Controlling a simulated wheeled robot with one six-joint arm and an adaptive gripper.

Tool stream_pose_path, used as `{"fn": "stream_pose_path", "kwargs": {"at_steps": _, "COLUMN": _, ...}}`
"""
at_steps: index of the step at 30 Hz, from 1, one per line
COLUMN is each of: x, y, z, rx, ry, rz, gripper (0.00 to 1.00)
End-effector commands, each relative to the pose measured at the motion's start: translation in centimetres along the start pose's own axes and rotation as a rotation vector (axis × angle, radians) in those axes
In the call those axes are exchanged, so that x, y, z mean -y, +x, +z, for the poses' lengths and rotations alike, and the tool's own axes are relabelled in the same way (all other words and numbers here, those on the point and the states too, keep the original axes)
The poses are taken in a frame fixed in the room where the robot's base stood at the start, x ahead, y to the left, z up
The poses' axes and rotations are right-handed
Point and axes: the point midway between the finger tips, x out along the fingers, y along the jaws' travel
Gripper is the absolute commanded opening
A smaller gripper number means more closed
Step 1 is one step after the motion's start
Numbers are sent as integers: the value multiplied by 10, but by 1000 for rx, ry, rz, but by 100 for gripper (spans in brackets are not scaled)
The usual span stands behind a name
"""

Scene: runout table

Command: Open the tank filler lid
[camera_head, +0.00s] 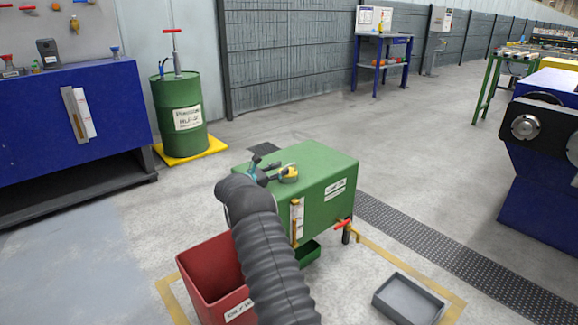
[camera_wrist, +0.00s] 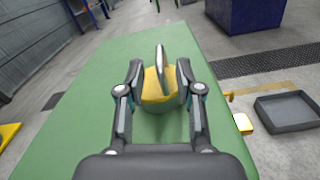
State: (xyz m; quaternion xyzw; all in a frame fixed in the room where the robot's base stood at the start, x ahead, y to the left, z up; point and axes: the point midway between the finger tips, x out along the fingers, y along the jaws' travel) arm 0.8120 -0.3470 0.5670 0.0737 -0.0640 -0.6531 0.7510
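The green tank (camera_head: 322,198) stands on the floor at the middle of the head view, and its flat green top (camera_wrist: 85,125) fills much of the wrist view. The round yellow filler lid (camera_head: 290,175) is on this top. In the wrist view the lid (camera_wrist: 156,97) has a thin grey upright bar (camera_wrist: 161,60) across it. My gripper (camera_wrist: 160,85) is open, with one finger on each side of the lid and bar. I cannot tell whether the fingers touch the lid. My arm hides part of the tank in the head view.
A red bin (camera_head: 205,279) stands at the tank's near left. A grey tray (camera_head: 408,301) lies on the floor at right. A red-handled tap (camera_head: 342,225) sticks out of the tank's front. A green drum (camera_head: 180,112) and blue bench (camera_head: 70,105) are behind, left.

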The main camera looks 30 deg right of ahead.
Motion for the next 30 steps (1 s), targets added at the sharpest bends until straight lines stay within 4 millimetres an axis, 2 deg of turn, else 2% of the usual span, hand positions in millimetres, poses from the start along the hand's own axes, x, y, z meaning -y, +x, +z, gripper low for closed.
{"fn": "stream_pose_path", "kwargs": {"at_steps": 3, "x": 0, "y": 22, "z": 0, "rx": 1, "ry": 1, "rz": -2, "gripper": 35}}
{"fn": "stream_pose_path", "kwargs": {"at_steps": 9, "x": 0, "y": 43, "z": 0, "rx": 0, "ry": 0, "rz": 0, "gripper": 35}}
{"fn": "stream_pose_path", "kwargs": {"at_steps": 21, "x": 0, "y": 50, "z": 0, "rx": 0, "ry": 1, "rz": 0, "gripper": 35}}
{"fn": "stream_pose_path", "kwargs": {"at_steps": 22, "x": 0, "y": 50, "z": 0, "rx": 0, "ry": 1, "rz": 0, "gripper": 33}}
{"fn": "stream_pose_path", "kwargs": {"at_steps": 26, "x": 0, "y": 50, "z": 0, "rx": 0, "ry": 1, "rz": 0, "gripper": 0}}
{"fn": "stream_pose_path", "kwargs": {"at_steps": 30, "x": 0, "y": 50, "z": 0, "rx": 0, "ry": 1, "rz": 0, "gripper": 0}}
